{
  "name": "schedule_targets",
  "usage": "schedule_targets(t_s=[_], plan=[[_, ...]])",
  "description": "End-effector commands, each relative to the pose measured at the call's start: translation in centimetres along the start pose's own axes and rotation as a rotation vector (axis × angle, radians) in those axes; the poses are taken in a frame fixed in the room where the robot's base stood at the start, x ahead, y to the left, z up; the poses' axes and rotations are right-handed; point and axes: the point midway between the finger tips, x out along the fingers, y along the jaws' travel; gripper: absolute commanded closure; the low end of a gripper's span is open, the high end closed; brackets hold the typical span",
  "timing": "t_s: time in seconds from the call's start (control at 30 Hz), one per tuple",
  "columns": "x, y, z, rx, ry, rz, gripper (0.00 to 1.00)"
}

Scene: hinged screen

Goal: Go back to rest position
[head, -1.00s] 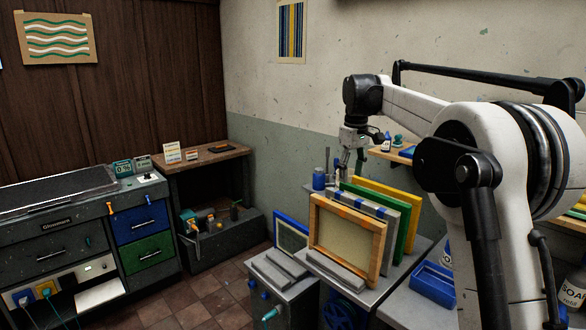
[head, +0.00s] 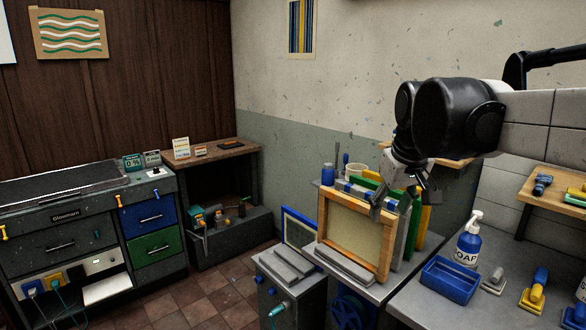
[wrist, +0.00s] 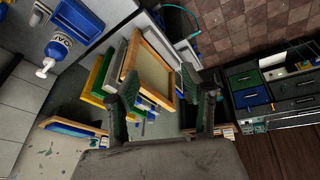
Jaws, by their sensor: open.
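My gripper (head: 404,197) is open and hangs from my arm at the right of the head view, in front of the row of upright screens. Nothing shows between its fingers. The front screen (head: 354,236) has a wooden frame and a pale mesh, and stands upright on a grey bench. Grey, green and yellow frames stand behind it, partly hidden by my gripper. In the wrist view my gripper's two fingers (wrist: 158,88) point toward the screens, and the wooden-framed screen (wrist: 153,72) appears between and beyond them. I cannot tell the exact gap.
A blue tray (head: 450,280) and a soap bottle (head: 468,243) stand on the right counter. A blue-framed screen (head: 299,229) leans left of the wooden one. A drawer cabinet (head: 62,247) lines the left wall. The tiled floor (head: 215,295) between is clear.

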Motion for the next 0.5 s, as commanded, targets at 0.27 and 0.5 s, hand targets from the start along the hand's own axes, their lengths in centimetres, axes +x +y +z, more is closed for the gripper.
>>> schedule_targets(t_s=[0.27,0.5], plan=[[1.4,-2.5,8.8,0.096,0.081,0.018,0.56],[3.8,-4.6,16.3,0.178,0.153,0.027,0.56]])
